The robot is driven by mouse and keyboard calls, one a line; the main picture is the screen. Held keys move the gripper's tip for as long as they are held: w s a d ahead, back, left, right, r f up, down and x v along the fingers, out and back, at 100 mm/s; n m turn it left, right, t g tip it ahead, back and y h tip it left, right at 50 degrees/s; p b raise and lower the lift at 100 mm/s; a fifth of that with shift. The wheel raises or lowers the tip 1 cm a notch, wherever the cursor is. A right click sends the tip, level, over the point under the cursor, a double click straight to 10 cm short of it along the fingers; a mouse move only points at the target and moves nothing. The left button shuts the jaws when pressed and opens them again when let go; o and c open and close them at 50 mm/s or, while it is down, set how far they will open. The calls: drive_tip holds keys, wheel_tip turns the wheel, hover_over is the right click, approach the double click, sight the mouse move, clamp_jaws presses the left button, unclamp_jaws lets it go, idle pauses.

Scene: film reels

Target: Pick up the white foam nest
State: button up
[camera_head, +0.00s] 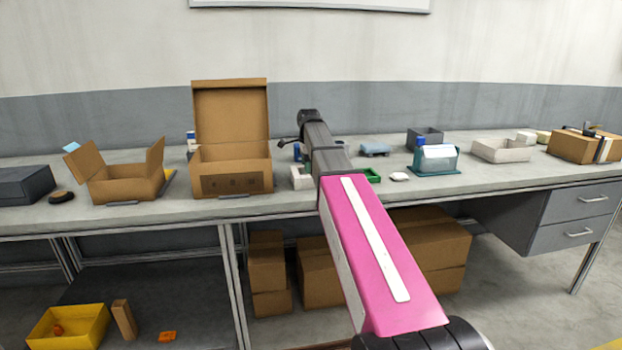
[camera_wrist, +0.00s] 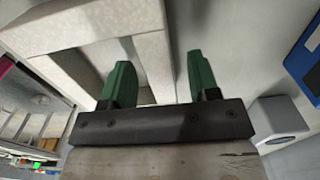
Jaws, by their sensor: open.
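The white foam nest (camera_wrist: 110,24) fills the upper left of the wrist view, a pale block with raised walls around a recess. In the head view a white piece that looks like the nest (camera_head: 300,178) stands on the bench, partly hidden behind my arm. My gripper (camera_wrist: 160,80) is open, with its two green fingers on either side of one nest wall. The left finger is on the recess side and the right finger is outside. I cannot tell whether either finger touches the wall.
A tall open carton (camera_head: 232,182) stands left of the nest on the bench (camera_head: 400,207). A blue object (camera_wrist: 306,60) and a grey block (camera_wrist: 278,120) lie right in the wrist view.

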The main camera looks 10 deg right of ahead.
drive_tip(key=shift+f, duration=0.45)
drive_tip(key=c, duration=1)
